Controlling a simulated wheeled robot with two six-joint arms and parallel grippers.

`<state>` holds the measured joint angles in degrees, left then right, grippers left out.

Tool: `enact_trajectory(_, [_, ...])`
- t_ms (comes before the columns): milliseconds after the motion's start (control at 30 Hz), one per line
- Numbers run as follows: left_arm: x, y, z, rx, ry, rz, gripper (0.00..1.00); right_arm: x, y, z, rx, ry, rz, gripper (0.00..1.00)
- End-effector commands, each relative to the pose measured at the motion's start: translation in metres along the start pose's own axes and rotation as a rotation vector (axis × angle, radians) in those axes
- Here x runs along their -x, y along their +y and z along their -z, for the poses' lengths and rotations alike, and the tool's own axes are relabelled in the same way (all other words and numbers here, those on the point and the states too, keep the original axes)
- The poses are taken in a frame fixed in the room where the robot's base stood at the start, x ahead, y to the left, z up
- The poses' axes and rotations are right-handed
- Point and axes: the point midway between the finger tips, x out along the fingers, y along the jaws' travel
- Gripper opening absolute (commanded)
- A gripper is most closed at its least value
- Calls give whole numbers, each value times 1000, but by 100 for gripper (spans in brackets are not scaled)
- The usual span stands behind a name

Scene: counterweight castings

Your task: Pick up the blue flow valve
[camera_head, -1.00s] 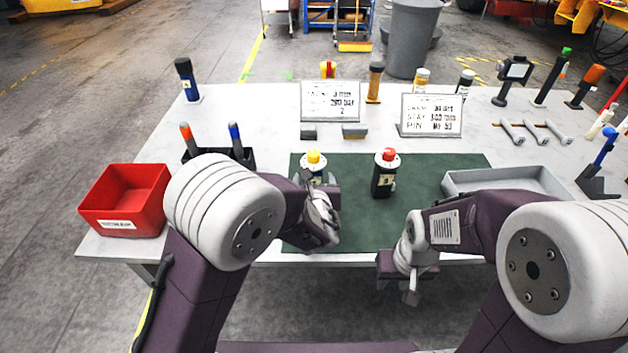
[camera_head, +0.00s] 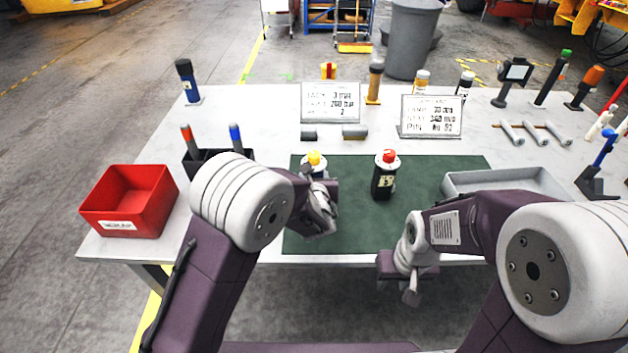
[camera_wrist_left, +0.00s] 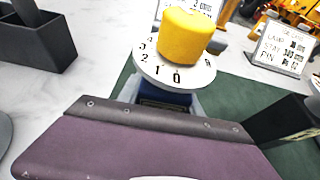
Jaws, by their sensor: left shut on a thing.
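The blue flow valve (camera_head: 315,161) stands on the green mat (camera_head: 345,225), with its yellow knob uppermost. In the left wrist view its yellow knob (camera_wrist_left: 187,32), numbered white dial and a bit of dark blue body show. My left gripper (camera_head: 318,186) is at the valve's near side, shut on its body; the gripper's own purple housing hides the contact. My right gripper (camera_head: 411,292) hangs low in front of the table's near edge, away from the valve, and its jaws cannot be made out.
A black valve with a red knob (camera_head: 384,178) stands to the right on the mat. A red bin (camera_head: 128,203) is at the left, a black pen holder (camera_head: 205,160) behind my left arm, and a grey tray (camera_head: 505,181) at the right. Two signs (camera_head: 331,101) (camera_head: 432,115) stand behind.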

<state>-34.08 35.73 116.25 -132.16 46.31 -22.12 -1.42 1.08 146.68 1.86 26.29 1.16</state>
Motion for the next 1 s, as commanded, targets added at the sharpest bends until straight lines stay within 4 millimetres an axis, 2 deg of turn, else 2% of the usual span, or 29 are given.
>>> enact_trajectory(267, [5, 0, -14, 2, -5, 1, 0, 3, 0, 0, 0, 0, 0, 36])
enact_trajectory(433, [16, 0, -41, 5, -7, 1, 0, 8, 0, 1, 0, 0, 0, 36])
enact_trajectory(800, [73, -68, -69, 2, -4, 6, 0, 26, 0, 3, 0, 0, 0, 36])
enact_trajectory(1000, [94, -92, -78, 1, -3, 3, 0, 32, -1, 3, 0, 0, 0, 36])
